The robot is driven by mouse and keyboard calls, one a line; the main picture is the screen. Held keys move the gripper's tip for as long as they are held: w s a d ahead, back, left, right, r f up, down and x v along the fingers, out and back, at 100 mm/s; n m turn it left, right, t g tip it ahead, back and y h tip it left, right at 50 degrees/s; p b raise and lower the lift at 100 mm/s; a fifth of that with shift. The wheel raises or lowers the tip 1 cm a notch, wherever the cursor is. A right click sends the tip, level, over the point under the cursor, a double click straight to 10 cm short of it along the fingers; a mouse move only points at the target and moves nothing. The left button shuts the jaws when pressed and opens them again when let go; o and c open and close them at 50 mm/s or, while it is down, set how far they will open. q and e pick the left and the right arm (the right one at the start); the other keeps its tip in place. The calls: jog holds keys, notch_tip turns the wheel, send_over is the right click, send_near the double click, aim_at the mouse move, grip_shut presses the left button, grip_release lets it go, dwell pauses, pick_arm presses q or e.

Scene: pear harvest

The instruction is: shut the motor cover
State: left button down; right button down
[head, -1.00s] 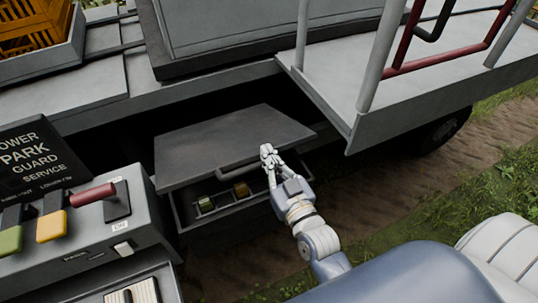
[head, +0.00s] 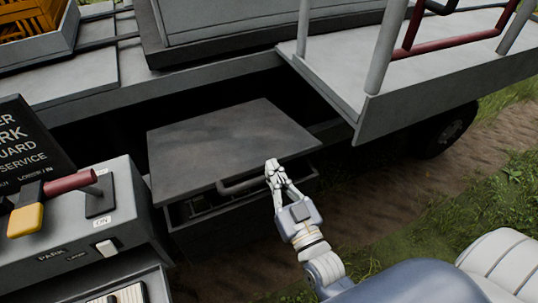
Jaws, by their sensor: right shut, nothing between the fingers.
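The motor cover (head: 228,148) is a dark grey flat panel with a bar handle (head: 245,184) along its front edge. It hangs partly lowered over an open motor box (head: 225,222), with a narrow dark gap between the cover's front edge and the box. Little of the box's inside shows. My right gripper (head: 272,167) is shut and empty, at the right end of the handle by the cover's front edge. I cannot tell whether it touches the handle. My left gripper is not in view.
A control panel (head: 70,226) with a red-handled lever (head: 70,184) and a yellow lever stands at the left. A grey platform (head: 400,80) with red and grey rails overhangs at upper right. A wheel (head: 445,130) sits beneath it. Dirt and grass lie at the right.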

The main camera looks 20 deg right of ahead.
notch_tip(320, 180, down, 14)
jog(key=s+t+b, duration=0.2)
jog(key=b, duration=1)
jog(key=shift+s, duration=0.4)
jog(key=shift+r, duration=0.1)
notch_tip(320, 180, up, 6)
jog(key=w+p, duration=0.1)
jog(key=p, duration=0.3)
jog(key=f+b+v, duration=0.1)
jog(key=b+v, duration=0.2)
jog(key=v, duration=0.7)
